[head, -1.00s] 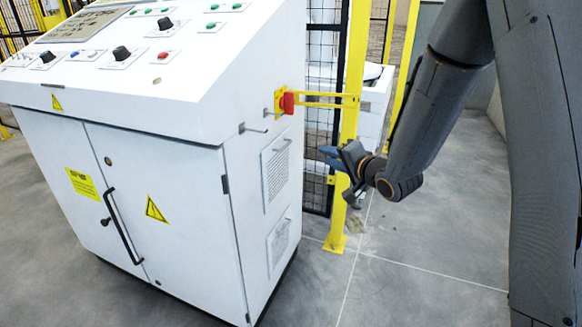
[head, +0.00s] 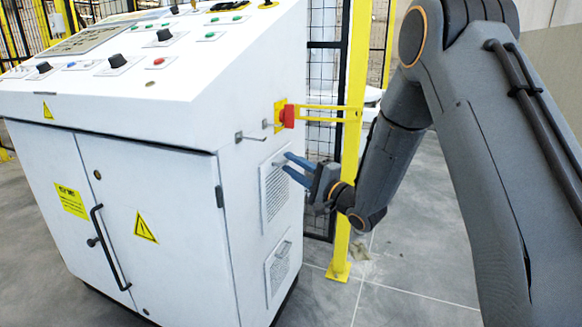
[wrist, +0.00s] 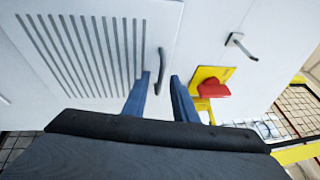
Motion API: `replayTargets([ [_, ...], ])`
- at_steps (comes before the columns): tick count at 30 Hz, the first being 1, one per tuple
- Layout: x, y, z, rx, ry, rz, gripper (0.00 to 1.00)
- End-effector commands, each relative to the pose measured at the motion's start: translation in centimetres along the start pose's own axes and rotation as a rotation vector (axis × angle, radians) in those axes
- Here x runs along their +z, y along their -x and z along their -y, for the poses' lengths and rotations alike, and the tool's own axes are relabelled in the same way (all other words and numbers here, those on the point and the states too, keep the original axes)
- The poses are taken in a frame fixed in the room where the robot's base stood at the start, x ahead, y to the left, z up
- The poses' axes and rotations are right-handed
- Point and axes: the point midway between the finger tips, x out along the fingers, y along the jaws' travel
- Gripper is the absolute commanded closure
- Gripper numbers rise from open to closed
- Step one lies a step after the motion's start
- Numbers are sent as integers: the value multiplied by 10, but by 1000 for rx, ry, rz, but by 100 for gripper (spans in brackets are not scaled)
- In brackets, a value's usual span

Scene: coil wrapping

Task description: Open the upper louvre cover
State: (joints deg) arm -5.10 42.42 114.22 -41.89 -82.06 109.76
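The upper louvre cover (head: 274,198) is a white slatted panel on the cabinet's right side and looks shut. In the wrist view the cover (wrist: 85,50) fills the upper left, with a dark curved handle (wrist: 161,70) along its edge. My gripper (head: 282,160) points its blue fingers at the cover's upper part. In the wrist view my gripper (wrist: 161,76) is open, its fingers apart with the handle in line with the gap between them. Nothing is held. I cannot tell whether a fingertip touches the handle.
A red switch on a yellow plate (head: 286,115) sits just above the cover, with a yellow bar running to a yellow post (head: 352,140). A small metal latch (head: 250,137) sticks out nearby. A lower louvre cover (head: 279,268) is below.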

Motion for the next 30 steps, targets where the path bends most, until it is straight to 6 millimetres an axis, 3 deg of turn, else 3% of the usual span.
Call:
replayTargets([
  [11,0,-8,0,0,0,0,74],
  [16,0,-8,0,0,0,0,100],
  [30,0,-7,0,0,0,-1,100],
])
